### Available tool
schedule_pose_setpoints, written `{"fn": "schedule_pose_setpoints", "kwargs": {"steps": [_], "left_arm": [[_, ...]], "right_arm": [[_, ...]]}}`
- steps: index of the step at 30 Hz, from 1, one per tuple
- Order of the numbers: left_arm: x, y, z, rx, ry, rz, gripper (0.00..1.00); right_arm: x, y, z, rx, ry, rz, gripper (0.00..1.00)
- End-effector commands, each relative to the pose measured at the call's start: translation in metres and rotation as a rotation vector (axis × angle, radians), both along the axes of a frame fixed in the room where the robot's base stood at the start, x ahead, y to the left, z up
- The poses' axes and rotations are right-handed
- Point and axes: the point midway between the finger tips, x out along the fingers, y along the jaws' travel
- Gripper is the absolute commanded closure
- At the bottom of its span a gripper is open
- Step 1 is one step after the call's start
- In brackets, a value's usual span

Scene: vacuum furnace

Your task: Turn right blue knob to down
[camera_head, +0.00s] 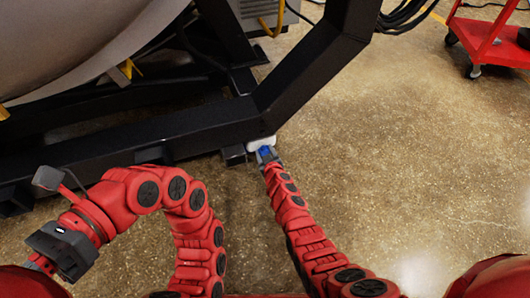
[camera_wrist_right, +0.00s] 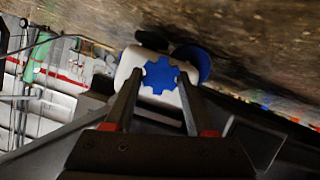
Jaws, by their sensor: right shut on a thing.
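A blue gear-shaped knob (camera_wrist_right: 161,76) sits on a white housing (camera_wrist_right: 128,66) in the right wrist view. My right gripper (camera_wrist_right: 160,80) is shut on this knob, with one finger on each side of it. In the head view my right arm reaches forward to the white housing (camera_head: 259,142), low on the black frame; the right gripper (camera_head: 266,153) hides most of the knob there. A second round blue part (camera_wrist_right: 192,62) shows beside the housing in the wrist view. My left arm is folded at the left of the head view; its fingers cannot be made out.
The black frame (camera_head: 190,145) runs along the floor and rises to the right of the housing, under a large grey cylindrical vessel (camera_head: 60,45). A red cart (camera_head: 495,40) stands at the far right. The floor (camera_head: 400,160) between is clear.

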Motion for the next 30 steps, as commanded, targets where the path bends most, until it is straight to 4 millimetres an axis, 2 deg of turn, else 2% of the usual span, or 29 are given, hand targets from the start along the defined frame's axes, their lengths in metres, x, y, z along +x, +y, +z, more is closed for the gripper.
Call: {"fn": "schedule_pose_setpoints", "kwargs": {"steps": [8,18,30], "left_arm": [[0.0,0.0,0.004,0.002,-0.026,-0.019,1.0],[0.001,0.003,0.022,0.014,-0.158,-0.116,1.0],[0.002,0.005,0.025,0.015,-0.206,-0.157,1.0]], "right_arm": [[0.0,-0.001,0.002,0.04,0.014,-0.002,1.0],[0.001,-0.005,0.003,0.252,0.085,-0.006,1.0],[0.002,-0.006,0.0,0.398,0.129,-0.004,1.0]]}}
